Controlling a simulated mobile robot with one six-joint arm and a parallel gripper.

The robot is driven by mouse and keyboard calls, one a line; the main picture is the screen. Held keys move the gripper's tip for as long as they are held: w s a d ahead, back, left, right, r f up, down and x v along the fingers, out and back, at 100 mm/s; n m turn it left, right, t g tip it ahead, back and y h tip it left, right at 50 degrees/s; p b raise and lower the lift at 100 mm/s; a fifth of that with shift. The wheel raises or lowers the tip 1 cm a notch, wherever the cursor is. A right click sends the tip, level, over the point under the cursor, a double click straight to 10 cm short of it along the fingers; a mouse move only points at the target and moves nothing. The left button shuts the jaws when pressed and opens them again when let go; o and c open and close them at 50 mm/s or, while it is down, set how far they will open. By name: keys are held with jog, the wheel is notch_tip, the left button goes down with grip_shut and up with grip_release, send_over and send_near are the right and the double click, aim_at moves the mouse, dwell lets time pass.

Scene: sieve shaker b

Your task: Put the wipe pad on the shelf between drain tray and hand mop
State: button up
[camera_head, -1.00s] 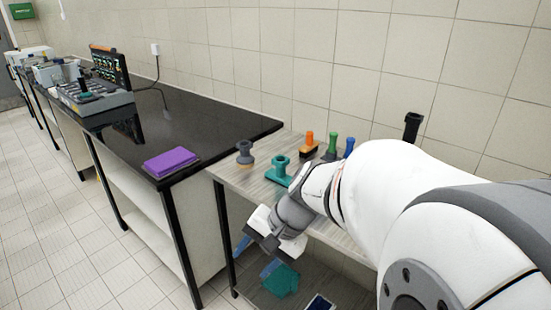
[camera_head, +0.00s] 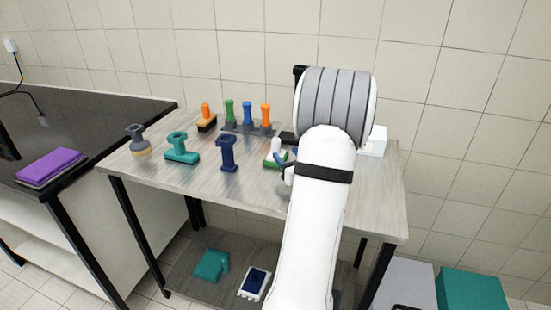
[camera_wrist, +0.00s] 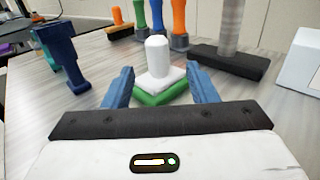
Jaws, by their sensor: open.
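A white-handled pad with a green sole, which looks like the wipe pad (camera_head: 276,153), stands upright on the grey wooden table top (camera_head: 250,190). In the wrist view the pad (camera_wrist: 157,68) sits between and just beyond the blue fingertips. My gripper (camera_wrist: 162,85) is open, one finger to each side of the pad; contact is not visible. On the lower shelf (camera_head: 192,290) lie a teal piece (camera_head: 211,265), possibly the hand mop, and a white-rimmed dark blue tray-like piece (camera_head: 254,284), possibly the drain tray. A narrow gap separates them. My arm hides the shelf's right part.
A dark blue handled tool (camera_head: 227,152) stands left of the pad, with a teal one (camera_head: 181,149) and a grey one (camera_head: 136,140) farther left. A rack of coloured handles (camera_head: 247,119) is behind. A white box (camera_head: 376,142) stands right.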

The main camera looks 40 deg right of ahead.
aim_at(279, 146)
jog(key=p+x, duration=0.1)
jog(key=x, duration=0.6)
jog(key=shift+w, duration=0.25)
jog(key=shift+r, duration=0.1)
jog(key=c, duration=1)
jog(key=shift+c, duration=0.6)
jog(key=shift+r, duration=0.1)
